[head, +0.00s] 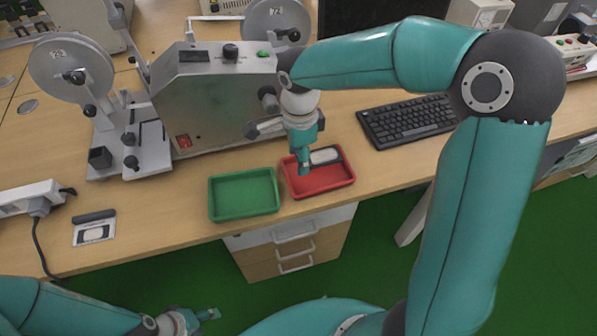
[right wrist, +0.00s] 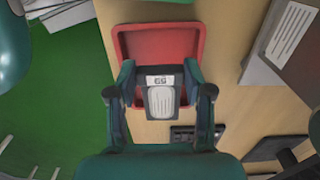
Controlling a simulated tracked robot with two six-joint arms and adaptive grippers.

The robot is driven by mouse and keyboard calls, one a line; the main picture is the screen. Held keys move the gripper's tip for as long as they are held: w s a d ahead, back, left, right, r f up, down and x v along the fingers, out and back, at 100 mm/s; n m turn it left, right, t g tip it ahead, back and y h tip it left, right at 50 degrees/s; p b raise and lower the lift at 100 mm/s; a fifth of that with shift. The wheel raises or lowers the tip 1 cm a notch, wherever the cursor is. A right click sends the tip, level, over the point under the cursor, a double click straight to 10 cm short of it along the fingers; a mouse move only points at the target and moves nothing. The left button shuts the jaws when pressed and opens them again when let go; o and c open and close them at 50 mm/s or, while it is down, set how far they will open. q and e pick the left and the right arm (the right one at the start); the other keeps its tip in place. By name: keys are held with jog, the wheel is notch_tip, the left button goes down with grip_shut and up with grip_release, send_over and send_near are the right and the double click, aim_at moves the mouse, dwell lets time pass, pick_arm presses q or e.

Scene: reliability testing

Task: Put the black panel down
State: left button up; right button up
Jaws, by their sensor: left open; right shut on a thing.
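The black panel (right wrist: 160,69) has a white number label and a pale rounded plate on it. My right gripper (head: 304,165) is shut on it, with one finger at each side in the right wrist view. The panel also shows in the head view (head: 326,156), over the red tray (head: 322,188). I cannot tell whether it touches the tray's floor. In the right wrist view the red tray (right wrist: 158,45) lies behind the panel. My left gripper (head: 208,315) is open and empty at the bottom of the head view, away from the table.
An empty green tray (head: 243,194) stands left of the red one. A grey metal machine with reels (head: 215,100) stands behind the trays. A black keyboard (head: 408,122) lies to the right. A small grey panel (head: 94,233) and a power strip (head: 30,197) lie at the left.

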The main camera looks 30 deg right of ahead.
aim_at(299, 179)
jog(key=shift+f, duration=3.1)
jog(key=shift+f+b, duration=0.1)
jog(key=shift+b, duration=0.25)
jog(key=o, duration=1)
jog(key=shift+o, duration=0.2)
